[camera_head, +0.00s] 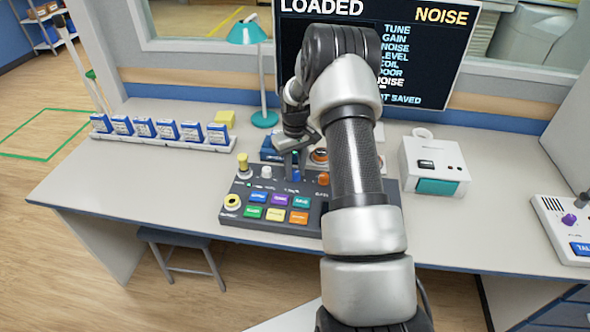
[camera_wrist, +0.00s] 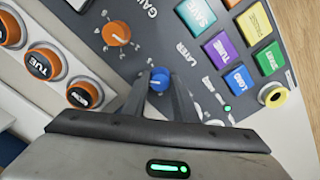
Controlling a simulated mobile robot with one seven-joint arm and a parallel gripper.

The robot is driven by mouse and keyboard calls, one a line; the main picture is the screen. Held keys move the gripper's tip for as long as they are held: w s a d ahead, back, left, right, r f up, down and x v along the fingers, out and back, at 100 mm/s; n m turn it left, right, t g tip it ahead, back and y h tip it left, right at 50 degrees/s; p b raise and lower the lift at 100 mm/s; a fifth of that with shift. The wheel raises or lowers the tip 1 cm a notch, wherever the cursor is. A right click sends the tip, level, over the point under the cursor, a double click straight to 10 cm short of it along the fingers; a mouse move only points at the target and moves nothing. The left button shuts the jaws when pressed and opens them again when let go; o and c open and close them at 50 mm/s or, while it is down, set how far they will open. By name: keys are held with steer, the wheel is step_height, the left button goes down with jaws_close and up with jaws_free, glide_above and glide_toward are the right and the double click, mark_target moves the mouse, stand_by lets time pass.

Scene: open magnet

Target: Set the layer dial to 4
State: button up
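The layer dial is a small blue knob (camera_wrist: 158,80) beside the printed word LAYER on the dark console (camera_head: 235,211). A pale mark shows on the knob, but the number it points to cannot be read. My gripper (camera_wrist: 160,76) reaches down to the console with one finger on each side of the knob. The fingertips are very close to it; I cannot tell whether they press on it. In the head view the knob (camera_head: 296,166) is partly hidden by my gripper (camera_head: 294,158), and my arm covers the console's right part.
An orange gain knob (camera_wrist: 116,34) is close to the layer dial. Coloured buttons (camera_head: 278,214) fill the console front, with a yellow-ringed knob (camera_head: 232,201) at left. A white box (camera_head: 432,163) stands right, a teal lamp (camera_head: 265,118) behind.

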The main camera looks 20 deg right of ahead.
mark_target(295, 172)
steer(key=o, duration=0.3)
steer(key=shift+r, duration=0.1)
step_height(295, 172, up, 17)
steer(key=shift+r+p, duration=0.1)
steer(key=shift+p, duration=0.4)
